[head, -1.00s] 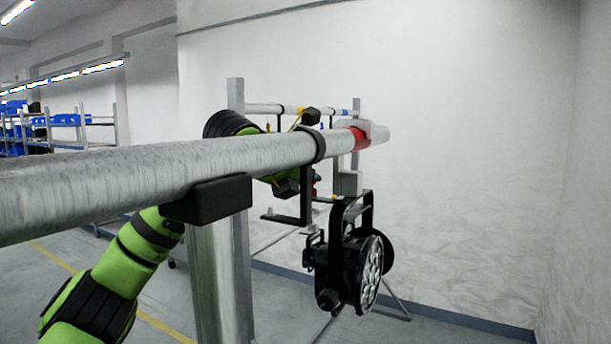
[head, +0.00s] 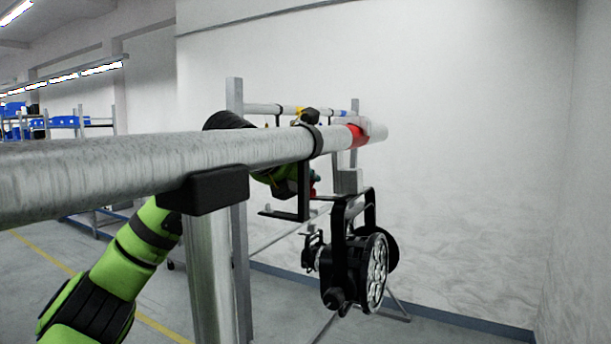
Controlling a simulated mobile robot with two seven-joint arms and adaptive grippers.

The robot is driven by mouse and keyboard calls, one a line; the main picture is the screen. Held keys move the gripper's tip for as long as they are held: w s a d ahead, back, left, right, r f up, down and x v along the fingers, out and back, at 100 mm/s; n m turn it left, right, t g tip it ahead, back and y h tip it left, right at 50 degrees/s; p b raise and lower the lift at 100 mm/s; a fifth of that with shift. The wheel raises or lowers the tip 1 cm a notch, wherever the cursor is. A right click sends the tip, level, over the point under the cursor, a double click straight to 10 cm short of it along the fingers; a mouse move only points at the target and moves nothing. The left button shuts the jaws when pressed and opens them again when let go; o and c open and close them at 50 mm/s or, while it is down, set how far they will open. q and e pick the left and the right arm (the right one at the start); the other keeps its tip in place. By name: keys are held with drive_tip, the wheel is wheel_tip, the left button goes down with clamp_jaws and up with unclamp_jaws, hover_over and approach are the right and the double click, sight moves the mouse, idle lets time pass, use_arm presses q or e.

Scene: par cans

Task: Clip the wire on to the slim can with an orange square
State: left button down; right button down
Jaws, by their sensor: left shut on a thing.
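A black can light (head: 374,270) with several round lenses hangs by its black yoke (head: 369,212) below the near grey pipe (head: 150,168). Its lens face points right. No orange square shows on it. My left arm comes in from the lower left, passes behind the pipe and shows again under it. My left gripper (head: 287,186) is there, dark and mostly hidden by the pipe and a black bracket, left of the light. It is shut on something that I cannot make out. No wire can be clearly told. My right gripper is not in view.
The near pipe, with a red band (head: 356,136), crosses the view and rests on a grey post (head: 212,275). An L-shaped black bracket (head: 304,192) hangs from it. A farther pipe (head: 262,109) runs behind. A white wall stands right; blue-bin shelves stand far left.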

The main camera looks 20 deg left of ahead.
use_arm(q)
drive_tip(key=shift+w+a+f, duration=0.1)
drive_tip(key=shift+f, duration=0.2)
drive_tip(key=shift+r+p, duration=1.15)
drive_tip(key=shift+r, duration=0.45)
drive_tip(key=shift+w+a+f, duration=0.1)
drive_tip(key=shift+a+f, duration=0.05)
drive_tip(key=shift+f, duration=0.2)
drive_tip(key=shift+r, duration=0.15)
drive_tip(key=shift+f+b, duration=1)
drive_tip(key=shift+b, duration=0.1)
idle(1.7)
